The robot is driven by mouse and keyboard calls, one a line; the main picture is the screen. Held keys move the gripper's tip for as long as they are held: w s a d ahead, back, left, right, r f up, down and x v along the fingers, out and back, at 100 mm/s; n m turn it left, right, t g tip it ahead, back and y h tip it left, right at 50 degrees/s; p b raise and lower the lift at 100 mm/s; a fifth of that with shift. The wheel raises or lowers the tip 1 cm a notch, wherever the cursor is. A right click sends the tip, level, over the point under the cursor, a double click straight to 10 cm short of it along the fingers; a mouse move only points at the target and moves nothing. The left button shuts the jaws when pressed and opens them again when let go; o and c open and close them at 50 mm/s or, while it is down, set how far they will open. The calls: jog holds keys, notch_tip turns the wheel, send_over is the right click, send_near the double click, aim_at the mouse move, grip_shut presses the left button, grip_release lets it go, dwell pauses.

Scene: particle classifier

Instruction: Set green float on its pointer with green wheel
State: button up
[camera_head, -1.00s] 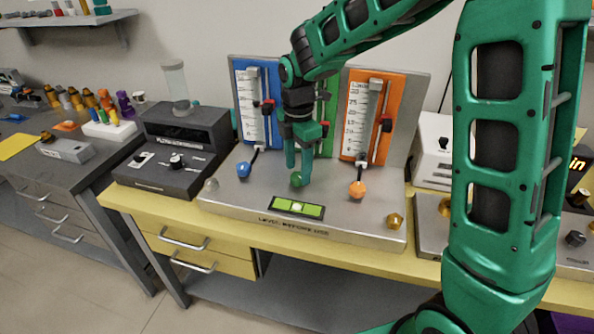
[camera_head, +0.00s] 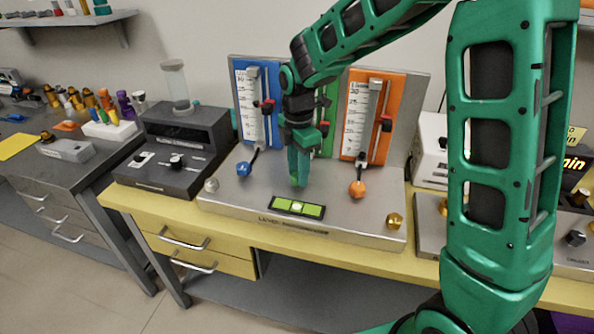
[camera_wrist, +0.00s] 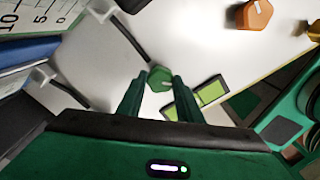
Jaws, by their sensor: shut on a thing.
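The green wheel (camera_wrist: 160,77) is a small faceted knob on the grey panel, seen between my fingertips in the wrist view. My gripper (camera_head: 298,180) points down at it and is shut on it; the fingers also show in the wrist view (camera_wrist: 155,90). In the head view the fingers largely hide the wheel. The green gauge board (camera_head: 326,140) stands behind my gripper, between the blue and orange boards. My wrist covers most of it, so the green float and its pointer cannot be made out.
The blue gauge (camera_head: 272,78) with blue wheel (camera_head: 244,168) stands left, and the orange gauge (camera_head: 397,95) with orange wheel (camera_head: 357,189) right. A green spirit level (camera_head: 298,207) lies just in front of my fingers. A brass knob (camera_head: 394,221) sits at the panel's front right.

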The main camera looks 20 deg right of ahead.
jog(key=m, duration=0.5)
jog(key=shift+w+r, duration=0.1)
jog(key=shift+w, duration=0.05)
jog(key=m, duration=0.4)
jog(key=shift+m, duration=0.3)
jog(key=m, duration=0.5)
jog(key=shift+m, duration=2.3)
jog(key=o, duration=1)
jog(key=shift+o, duration=0.2)
